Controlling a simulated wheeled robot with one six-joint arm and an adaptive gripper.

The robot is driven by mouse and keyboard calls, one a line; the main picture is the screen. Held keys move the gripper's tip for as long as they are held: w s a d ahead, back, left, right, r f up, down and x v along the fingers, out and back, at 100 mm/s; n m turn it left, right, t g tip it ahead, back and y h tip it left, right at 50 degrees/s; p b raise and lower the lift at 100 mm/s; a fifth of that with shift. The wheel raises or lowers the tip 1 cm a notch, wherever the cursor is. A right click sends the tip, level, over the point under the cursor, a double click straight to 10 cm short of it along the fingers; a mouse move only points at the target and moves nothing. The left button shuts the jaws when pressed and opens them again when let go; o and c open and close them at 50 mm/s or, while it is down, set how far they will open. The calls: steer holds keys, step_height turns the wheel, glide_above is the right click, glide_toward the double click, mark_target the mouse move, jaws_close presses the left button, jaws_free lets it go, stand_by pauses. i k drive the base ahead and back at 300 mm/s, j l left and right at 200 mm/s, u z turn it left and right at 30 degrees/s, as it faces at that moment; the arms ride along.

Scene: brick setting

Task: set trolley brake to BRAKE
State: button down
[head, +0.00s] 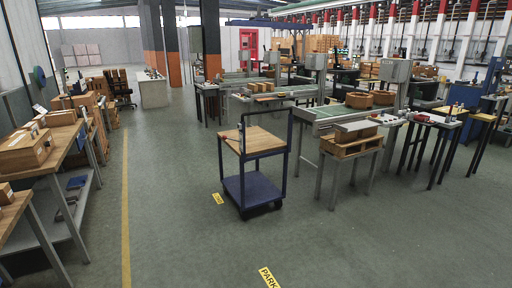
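A trolley (253,188) with a dark blue frame, a wooden top and a blue lower shelf stands on the green floor near the middle of the head view. Its push handle rises at the right rear. A small dark upright part with a spot of orange (241,138) is at the left part of its top; I cannot tell whether it is the brake or how it is set. No BRAKE marking is readable. The castors under the lower shelf are small and dark. My gripper is not in view.
A yellow floor label reading PARK (269,277) lies in front, and a smaller yellow label (217,198) lies beside the trolley. A stool with a wooden crate (350,146) stands close right. Workbenches (60,142) line the left. The floor before the trolley is clear.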

mark_target(224, 137)
steer(key=i, duration=2.05)
steer(key=i+l+u, duration=0.3)
steer(key=i, duration=0.35)
steer(key=i+l+u, duration=0.3)
steer(key=i, duration=0.35)
steer(key=i+l+u, duration=0.3)
steer(key=i, duration=0.3)
steer(key=l, duration=0.1)
